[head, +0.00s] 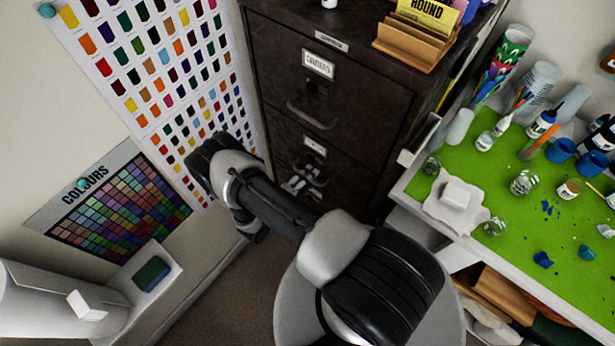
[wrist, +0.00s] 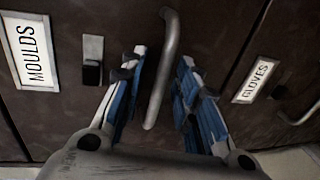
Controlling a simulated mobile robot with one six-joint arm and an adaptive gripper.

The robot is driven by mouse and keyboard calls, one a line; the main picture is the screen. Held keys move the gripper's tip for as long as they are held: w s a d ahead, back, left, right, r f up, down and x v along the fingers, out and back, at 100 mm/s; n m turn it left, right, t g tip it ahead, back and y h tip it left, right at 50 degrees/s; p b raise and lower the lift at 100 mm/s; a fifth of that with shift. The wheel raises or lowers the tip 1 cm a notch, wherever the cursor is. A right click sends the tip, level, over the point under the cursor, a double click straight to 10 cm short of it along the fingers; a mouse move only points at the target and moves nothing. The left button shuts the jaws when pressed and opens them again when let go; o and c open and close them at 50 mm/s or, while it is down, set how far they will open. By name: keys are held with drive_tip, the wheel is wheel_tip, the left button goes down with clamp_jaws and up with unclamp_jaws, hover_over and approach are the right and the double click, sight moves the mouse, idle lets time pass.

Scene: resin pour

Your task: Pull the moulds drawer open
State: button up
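The moulds drawer (wrist: 65,110) is a dark brown cabinet front with a white MOULDS label (wrist: 32,52). Its front looks flush with the cabinet. A dark latch sits between its label and its grey bar handle (wrist: 170,45). My gripper (wrist: 160,75) is open, its blue-padded fingers on either side of the handle, with visible gaps to both. In the head view my gripper (head: 302,186) is at the cabinet front, below the upper drawer, and my arm hides part of the lower fronts.
The dark cabinet (head: 375,100) has another drawer labelled GLOVES (wrist: 256,82) beside the moulds drawer in the wrist view. A green-topped workbench (head: 520,200) with jars and bottles stands close on the right. Colour charts (head: 150,70) hang on the left wall.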

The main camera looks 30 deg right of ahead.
clamp_jaws()
idle(0.6)
